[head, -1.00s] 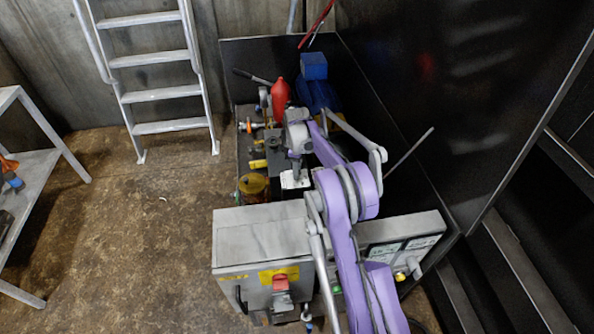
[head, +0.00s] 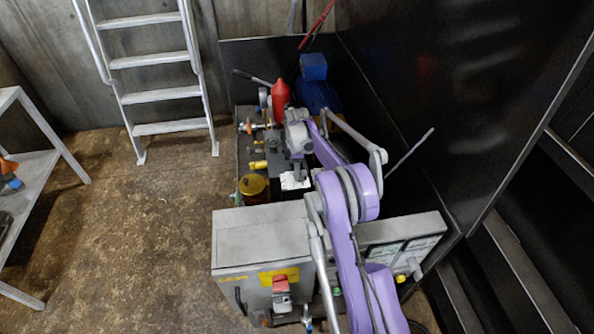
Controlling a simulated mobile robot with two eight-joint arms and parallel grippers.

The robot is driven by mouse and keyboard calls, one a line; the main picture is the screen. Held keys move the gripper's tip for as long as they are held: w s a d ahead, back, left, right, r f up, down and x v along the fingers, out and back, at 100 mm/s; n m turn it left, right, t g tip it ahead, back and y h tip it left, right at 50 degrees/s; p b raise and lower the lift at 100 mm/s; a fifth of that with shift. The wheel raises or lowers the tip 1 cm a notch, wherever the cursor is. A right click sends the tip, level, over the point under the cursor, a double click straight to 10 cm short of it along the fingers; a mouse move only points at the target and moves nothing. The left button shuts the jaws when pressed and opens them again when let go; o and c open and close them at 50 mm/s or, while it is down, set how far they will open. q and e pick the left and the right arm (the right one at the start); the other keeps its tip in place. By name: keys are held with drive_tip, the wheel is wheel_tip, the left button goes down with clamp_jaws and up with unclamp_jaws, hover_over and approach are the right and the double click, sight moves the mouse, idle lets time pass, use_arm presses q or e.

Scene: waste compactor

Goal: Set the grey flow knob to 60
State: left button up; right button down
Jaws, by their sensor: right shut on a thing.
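My right arm, purple and grey, reaches in from the bottom over the control cabinet to the hydraulic unit. My right gripper (head: 298,173) points down and is shut at a small white plate (head: 293,182) on the unit. The grey flow knob is hidden by the jaws, and its scale is too small to read. My left gripper is not in view.
A grey cabinet (head: 258,236) with a red switch (head: 281,285) stands in front. An amber reservoir (head: 253,187), yellow handle (head: 257,164), red accumulator (head: 280,95) and blue motor (head: 316,90) crowd the unit. Open floor lies left, by a ladder (head: 160,92) and shelf table (head: 36,160).

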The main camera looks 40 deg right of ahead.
drive_tip(key=c, duration=0.6)
unclamp_jaws()
wheel_tip(320, 180, up, 11)
drive_tip(key=shift+f+p, duration=0.1)
drive_tip(key=shift+p, duration=0.3)
